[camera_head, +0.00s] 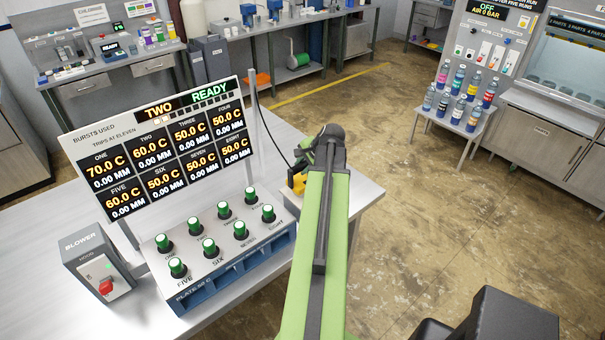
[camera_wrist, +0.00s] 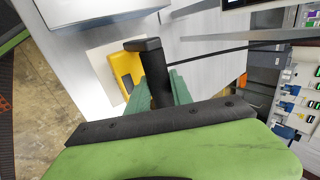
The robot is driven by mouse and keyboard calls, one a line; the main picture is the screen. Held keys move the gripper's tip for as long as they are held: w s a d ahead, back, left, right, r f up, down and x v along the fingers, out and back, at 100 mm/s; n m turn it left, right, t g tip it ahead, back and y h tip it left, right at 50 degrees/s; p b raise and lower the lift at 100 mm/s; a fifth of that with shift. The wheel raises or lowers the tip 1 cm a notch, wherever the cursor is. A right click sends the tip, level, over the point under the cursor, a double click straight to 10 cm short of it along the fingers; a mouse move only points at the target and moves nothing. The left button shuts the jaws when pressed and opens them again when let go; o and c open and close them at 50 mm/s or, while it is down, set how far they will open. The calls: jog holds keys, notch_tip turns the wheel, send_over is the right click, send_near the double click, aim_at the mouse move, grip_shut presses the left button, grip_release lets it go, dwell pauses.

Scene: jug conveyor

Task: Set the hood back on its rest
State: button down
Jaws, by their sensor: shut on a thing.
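My gripper (camera_wrist: 158,92) is shut on a black hood (camera_wrist: 142,45), seen in the wrist view as a dark cylinder with a wider flat end. A black cable trails away to the right there. The yellow rest (camera_wrist: 126,70) lies just beyond and left of the hood, on a pale plate on the bench. I cannot tell whether hood and rest touch. In the head view my gripper (camera_head: 322,150) is at the bench's right end, largely hidden by my green arm. The yellow rest (camera_head: 297,183) shows just left of the arm.
A stool (camera_head: 455,124) with several bottles stands at the right. The floor between is clear.

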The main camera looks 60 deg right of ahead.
jog(key=shift+f, duration=0.3)
jog(key=c, duration=1.1)
grip_release()
jog(key=shift+c, duration=0.2)
jog(key=shift+r, duration=0.15)
jog(key=shift+r+p, duration=0.2)
jog(key=shift+p, duration=0.2)
jog(key=p+v, duration=0.9)
jog(key=v, duration=0.2)
jog(key=shift+s+r+p, duration=0.3)
jog(key=shift+p, duration=0.05)
